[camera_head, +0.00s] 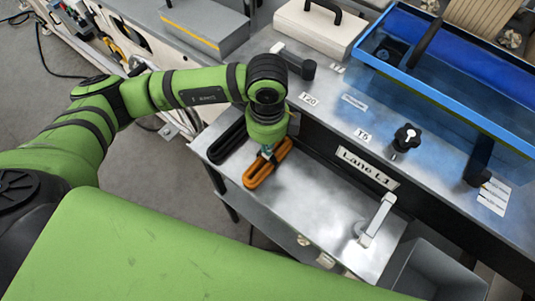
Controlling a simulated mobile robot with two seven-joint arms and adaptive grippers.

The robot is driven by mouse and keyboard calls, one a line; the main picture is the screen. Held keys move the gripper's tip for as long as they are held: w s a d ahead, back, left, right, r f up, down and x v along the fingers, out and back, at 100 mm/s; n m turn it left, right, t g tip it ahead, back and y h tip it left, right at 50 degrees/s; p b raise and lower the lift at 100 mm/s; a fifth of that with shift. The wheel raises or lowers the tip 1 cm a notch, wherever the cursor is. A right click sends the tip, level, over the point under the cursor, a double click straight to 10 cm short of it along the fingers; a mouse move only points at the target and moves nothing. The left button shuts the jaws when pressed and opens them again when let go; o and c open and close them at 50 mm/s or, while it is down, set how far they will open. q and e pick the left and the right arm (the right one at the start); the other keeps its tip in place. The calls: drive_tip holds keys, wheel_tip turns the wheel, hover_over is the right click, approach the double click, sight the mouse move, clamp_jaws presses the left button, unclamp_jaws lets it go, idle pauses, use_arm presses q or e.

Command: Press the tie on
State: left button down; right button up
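A black piece of similar shape (228,140) lies to the left. I cannot make out which thing is the tie. My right gripper is out of view.
The lower metal shelf (315,205) is clear to the right of the orange piece, up to a metal handle (376,220). A blue tray (455,85), a black knob (406,138) and a grey box (205,25) stand on the upper bench. A grey bin (435,272) is at lower right.

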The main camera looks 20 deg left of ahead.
use_arm(q)
drive_tip(key=shift+s+f+b, duration=0.1)
drive_tip(key=shift+f+b, duration=0.6)
idle(1.7)
drive_tip(key=shift+r, duration=0.15)
drive_tip(key=shift+r+p, duration=2.45)
drive_tip(key=shift+r, duration=1.05)
drive_tip(key=shift+f, duration=0.1)
